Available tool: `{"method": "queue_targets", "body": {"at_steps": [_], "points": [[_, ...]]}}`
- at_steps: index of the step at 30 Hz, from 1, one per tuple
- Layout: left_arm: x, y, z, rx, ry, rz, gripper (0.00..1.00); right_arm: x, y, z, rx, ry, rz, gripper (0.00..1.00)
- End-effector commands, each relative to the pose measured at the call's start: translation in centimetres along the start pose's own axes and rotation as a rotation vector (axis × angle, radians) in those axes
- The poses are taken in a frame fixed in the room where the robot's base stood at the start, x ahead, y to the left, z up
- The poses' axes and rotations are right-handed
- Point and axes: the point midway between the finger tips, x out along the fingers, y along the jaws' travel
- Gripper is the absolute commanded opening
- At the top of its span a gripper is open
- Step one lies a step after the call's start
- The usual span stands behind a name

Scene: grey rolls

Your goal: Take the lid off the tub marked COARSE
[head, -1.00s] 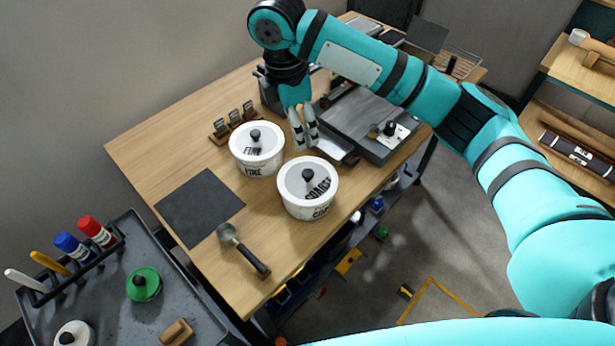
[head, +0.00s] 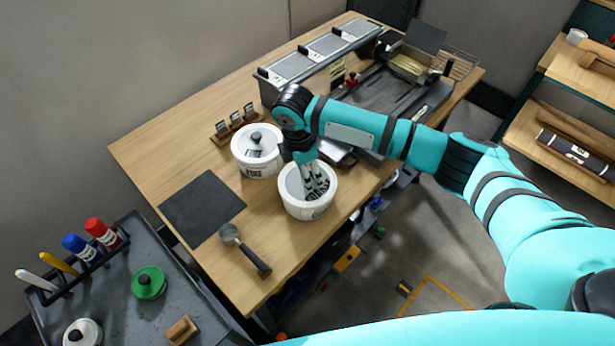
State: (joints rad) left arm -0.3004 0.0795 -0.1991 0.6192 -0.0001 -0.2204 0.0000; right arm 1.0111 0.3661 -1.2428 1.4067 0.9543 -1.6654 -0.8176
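The tub marked COARSE (head: 306,211) is a round white tub near the middle of the table. Its white-rimmed lid (head: 289,186) is on it, with dark lettering partly covered by my gripper. My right gripper (head: 318,187) points down over the lid, with its fingers at the place of the black knob. The knob is hidden, so I cannot tell whether the fingers are closed on it. A second white tub, marked FINE (head: 256,171), stands behind and to the left with its lid and black knob on. My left gripper is not in view.
A dark mat (head: 202,207) lies at the left of the table, with a metal scoop (head: 246,250) in front of it. A small rack (head: 234,124) stands behind the FINE tub. A grey cart (head: 115,300) with markers is at lower left.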

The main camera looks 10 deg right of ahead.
Motion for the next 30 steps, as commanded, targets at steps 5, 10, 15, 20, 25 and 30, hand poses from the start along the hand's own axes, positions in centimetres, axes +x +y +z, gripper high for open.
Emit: {"method": "queue_targets", "body": {"at_steps": [5, 10, 15, 20, 25, 30], "points": [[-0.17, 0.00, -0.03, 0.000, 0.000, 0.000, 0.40, 0.90, -0.01, 0.00, -0.001, -0.001, 0.001, 0.54], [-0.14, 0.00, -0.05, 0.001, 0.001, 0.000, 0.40, 0.89, -0.01, -0.02, -0.001, 0.000, 0.001, 0.53], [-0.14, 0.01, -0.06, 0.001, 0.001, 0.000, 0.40, 0.86, 0.00, -0.02, -0.001, 0.000, 0.001, 0.30], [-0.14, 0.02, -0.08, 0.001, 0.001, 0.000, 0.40, 0.85, -0.01, -0.02, -0.001, 0.000, 0.001, 0.09], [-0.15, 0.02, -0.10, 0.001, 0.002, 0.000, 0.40, 0.83, 0.00, -0.02, -0.001, 0.000, 0.002, 0.00], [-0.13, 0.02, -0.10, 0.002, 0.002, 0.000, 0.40, 0.81, 0.01, -0.01, -0.001, 0.000, 0.002, 0.00]]}}
